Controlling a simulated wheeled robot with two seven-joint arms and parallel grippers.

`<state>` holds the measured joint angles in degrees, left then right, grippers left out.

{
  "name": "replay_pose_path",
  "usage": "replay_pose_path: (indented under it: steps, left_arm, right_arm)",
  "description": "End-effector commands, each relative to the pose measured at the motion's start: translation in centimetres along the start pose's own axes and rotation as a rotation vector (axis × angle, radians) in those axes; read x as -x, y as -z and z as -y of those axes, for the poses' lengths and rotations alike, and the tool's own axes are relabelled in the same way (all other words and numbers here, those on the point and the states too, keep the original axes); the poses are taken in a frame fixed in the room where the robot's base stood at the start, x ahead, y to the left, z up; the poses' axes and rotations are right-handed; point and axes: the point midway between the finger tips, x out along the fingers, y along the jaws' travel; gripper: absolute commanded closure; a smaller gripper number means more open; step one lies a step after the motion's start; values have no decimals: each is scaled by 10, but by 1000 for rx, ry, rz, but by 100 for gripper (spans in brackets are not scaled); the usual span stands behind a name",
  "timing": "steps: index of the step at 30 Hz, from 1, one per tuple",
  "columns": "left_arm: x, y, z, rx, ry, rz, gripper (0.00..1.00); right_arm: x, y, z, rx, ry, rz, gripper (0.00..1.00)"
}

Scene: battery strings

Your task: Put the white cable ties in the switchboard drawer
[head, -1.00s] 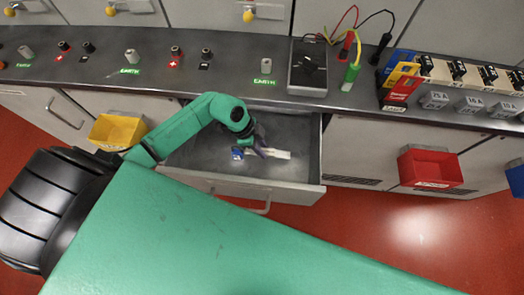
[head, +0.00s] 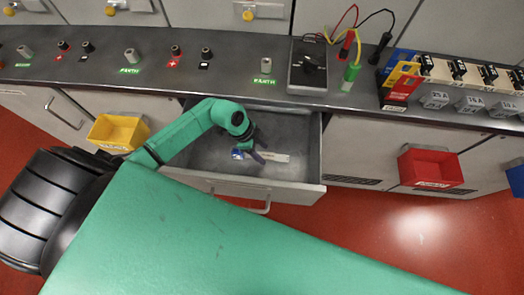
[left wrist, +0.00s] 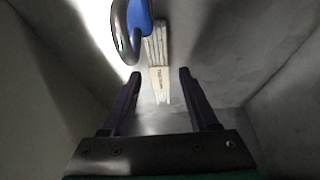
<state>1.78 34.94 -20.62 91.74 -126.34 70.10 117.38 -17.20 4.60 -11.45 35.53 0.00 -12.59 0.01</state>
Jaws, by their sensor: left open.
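The white cable ties (head: 274,157) lie as a banded bundle inside the open switchboard drawer (head: 296,178). The bundle also shows in the left wrist view (left wrist: 159,52), pointing lengthwise between the fingers. My left gripper (head: 258,152) is inside the drawer, above the bundle; in the left wrist view its fingers (left wrist: 160,75) are apart, one on each side of the bundle, with visible gaps. Whether the bundle rests on the drawer floor is hard to tell. My right gripper is not in view.
A blue item (head: 238,154) with a metal loop (left wrist: 123,30), perhaps a padlock, lies against the bundle's left side. Drawer walls surround the gripper. A yellow bin (head: 118,131) and a red bin (head: 430,167) hang on the front. A meter (head: 308,66) stands on the counter above.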

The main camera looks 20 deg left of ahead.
Motion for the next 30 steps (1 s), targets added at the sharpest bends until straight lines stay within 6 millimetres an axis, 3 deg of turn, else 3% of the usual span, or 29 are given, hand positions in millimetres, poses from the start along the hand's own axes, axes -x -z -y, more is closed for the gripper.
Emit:
replay_pose_path:
  steps: [10,15,30]
  left_arm:
    - [84,-1,0,-4,2,5,40]
    - [110,0,0,-2,0,2,40]
    - [114,0,0,0,-1,1,40]
  right_arm:
    - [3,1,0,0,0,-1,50]
    - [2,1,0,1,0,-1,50]
    - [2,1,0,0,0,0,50]
